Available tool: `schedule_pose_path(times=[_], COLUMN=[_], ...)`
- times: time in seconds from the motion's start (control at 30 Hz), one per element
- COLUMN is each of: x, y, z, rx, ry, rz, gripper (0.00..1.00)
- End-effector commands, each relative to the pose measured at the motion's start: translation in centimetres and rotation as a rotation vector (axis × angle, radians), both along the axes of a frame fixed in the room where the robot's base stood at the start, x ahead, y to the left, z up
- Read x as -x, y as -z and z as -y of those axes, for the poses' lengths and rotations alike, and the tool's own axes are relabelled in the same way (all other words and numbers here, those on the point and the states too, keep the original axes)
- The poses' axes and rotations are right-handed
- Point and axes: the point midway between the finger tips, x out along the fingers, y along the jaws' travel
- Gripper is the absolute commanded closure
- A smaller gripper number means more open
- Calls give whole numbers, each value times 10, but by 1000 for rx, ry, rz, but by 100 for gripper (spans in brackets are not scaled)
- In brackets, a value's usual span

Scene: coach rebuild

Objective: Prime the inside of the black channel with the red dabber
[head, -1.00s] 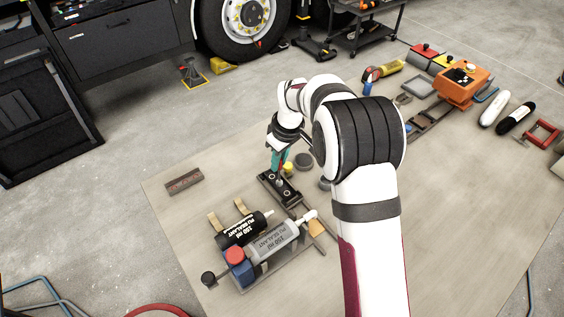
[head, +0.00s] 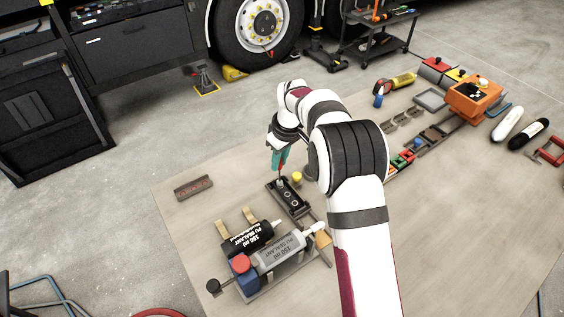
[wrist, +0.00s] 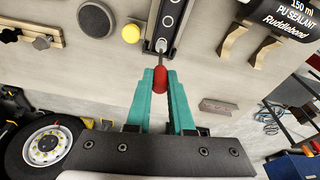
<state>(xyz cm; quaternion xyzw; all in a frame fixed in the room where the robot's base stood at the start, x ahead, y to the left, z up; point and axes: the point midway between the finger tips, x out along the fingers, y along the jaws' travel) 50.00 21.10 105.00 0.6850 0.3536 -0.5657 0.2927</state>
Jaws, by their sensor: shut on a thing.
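The black channel (head: 292,199) lies on the mat in the head view, with round studs or holes along its inside. My gripper (head: 279,163) is over the channel's far left end, with teal fingers (wrist: 161,92) shut on the red dabber (wrist: 160,78). The dabber's thin stem runs to a pale tip (wrist: 158,45) at the channel's end. I cannot tell whether the tip touches the channel floor.
A yellow round cap (head: 296,177) stands close beside the channel. A black sealant cartridge (head: 246,239) and a grey one (head: 278,252) lie in front of it. A brown bar (head: 194,187) lies to the left. The mat (head: 190,225) is clear around that bar.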

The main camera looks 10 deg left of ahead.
Motion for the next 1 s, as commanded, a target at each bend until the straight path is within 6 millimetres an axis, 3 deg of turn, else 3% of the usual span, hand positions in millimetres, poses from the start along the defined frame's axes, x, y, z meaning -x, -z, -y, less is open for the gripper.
schedule_pose_path(times=[0.27,0.37,1.0], x=[-3,-4,-3], y=[0,-19,-43], z=[-4,-4,-4], rx=[0,-1,0], ry=[0,1,0], rz=[-1,3,0], gripper=[100,100,100])
